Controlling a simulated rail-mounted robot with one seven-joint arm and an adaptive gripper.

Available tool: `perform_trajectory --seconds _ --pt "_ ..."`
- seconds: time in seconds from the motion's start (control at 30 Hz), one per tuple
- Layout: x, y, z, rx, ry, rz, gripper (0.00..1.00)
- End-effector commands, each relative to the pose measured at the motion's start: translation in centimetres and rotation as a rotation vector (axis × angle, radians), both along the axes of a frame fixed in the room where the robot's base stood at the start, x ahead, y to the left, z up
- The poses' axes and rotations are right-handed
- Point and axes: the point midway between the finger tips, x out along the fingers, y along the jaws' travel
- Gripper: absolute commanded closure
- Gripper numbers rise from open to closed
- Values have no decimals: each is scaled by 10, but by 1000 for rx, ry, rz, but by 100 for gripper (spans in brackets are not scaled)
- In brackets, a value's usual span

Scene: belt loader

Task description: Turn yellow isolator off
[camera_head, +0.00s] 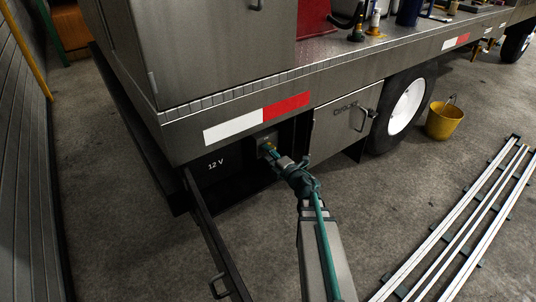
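A dark compartment marked "12 V" (230,172) sits low on the side of the grey truck, below the red and white strip. Inside it, at the upper right, a small yellowish part (265,148) shows at the tip of my gripper; it may be the yellow isolator, but most of it is hidden and I cannot tell its turn position. My gripper (271,152) reaches up and left into the compartment, at or against this part. Its fingers are too small and covered to tell whether they are open, shut or gripping.
The compartment's dark door (212,238) stands open to the left of my arm, its handle low down. A closed "Cooler" door (338,128) and a wheel (407,103) are to the right. A yellow bucket (443,121) and metal rails (455,225) are on the floor.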

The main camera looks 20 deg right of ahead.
Motion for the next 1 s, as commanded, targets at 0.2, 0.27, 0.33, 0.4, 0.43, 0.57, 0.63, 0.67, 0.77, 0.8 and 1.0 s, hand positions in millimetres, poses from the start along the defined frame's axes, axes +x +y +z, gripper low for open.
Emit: perform_trajectory --seconds 0.2,0.27,0.33,0.4,0.43,0.57,0.63,0.67,0.77,0.8,1.0 --pt "0 0 0 1 -1 0 59" --pt "0 0 0 2 -1 0 59" --pt "-3 0 0 2 -1 0 59" --pt "-8 -1 1 2 -1 -1 59" --pt "-11 -2 1 2 -1 -1 59" --pt "-30 -5 1 2 0 -2 59" --pt "-41 -7 1 2 0 -1 59" --pt "-45 -8 1 2 1 -1 59" --pt "-59 -11 0 2 1 -2 59" --pt "-63 -11 0 2 0 -1 59" --pt "-74 -14 0 1 0 -1 59"
